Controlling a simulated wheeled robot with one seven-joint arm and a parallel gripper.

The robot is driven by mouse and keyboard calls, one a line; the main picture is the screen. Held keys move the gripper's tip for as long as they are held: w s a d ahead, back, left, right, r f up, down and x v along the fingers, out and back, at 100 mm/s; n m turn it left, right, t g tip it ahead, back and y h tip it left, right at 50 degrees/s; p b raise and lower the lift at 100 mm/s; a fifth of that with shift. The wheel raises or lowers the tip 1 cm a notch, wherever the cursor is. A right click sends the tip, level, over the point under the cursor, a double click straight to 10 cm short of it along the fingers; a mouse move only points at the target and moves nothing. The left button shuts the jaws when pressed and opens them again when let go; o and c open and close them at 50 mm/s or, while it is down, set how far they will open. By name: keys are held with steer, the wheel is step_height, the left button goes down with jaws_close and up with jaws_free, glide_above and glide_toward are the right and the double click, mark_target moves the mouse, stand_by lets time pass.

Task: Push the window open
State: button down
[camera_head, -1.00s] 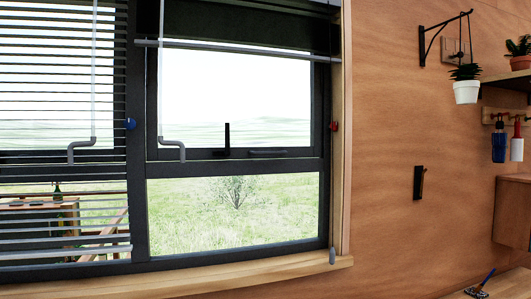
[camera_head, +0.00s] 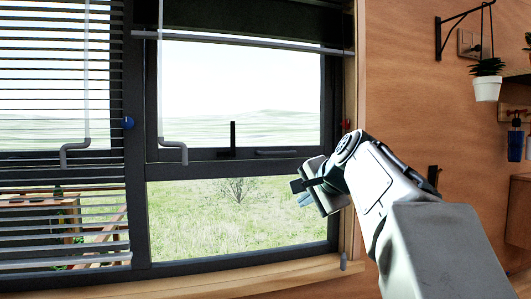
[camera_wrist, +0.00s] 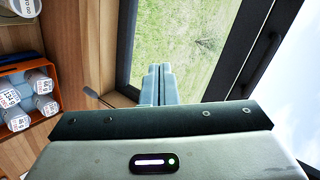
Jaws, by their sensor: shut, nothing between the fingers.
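The dark-framed window (camera_head: 240,155) fills the left and middle of the head view, with an upper pane over a lower pane. A black upright handle (camera_head: 232,139) stands on the bar at the bottom of the upper sash, and a flat dark bar (camera_head: 283,152) lies right of it. My gripper (camera_head: 303,192) is in front of the lower pane's right side, right of and below the handle. In the wrist view its fingers (camera_wrist: 158,85) are together and empty, pointing toward the lower glass and frame. I see no clear contact with the window.
A wooden sill (camera_head: 200,280) runs below. A hanging plant (camera_head: 487,80) and a hook bracket are on the right wall. The wrist view shows an orange crate (camera_wrist: 14,78) of bottles.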

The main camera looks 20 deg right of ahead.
steer(key=w+d+r+m+t, duration=0.1)
steer(key=d+r+m+t, duration=0.15)
steer(key=r, duration=0.35)
steer(key=w+d+r+m+t, duration=0.1)
steer(key=d+r, duration=0.3)
steer(key=r, duration=0.2)
steer(key=p, duration=0.4)
glide_toward(299, 155)
steer(key=shift+h, duration=0.4)
steer(key=x, duration=0.6)
steer(key=shift+w+a, duration=0.25)
steer(key=shift+a, duration=0.05)
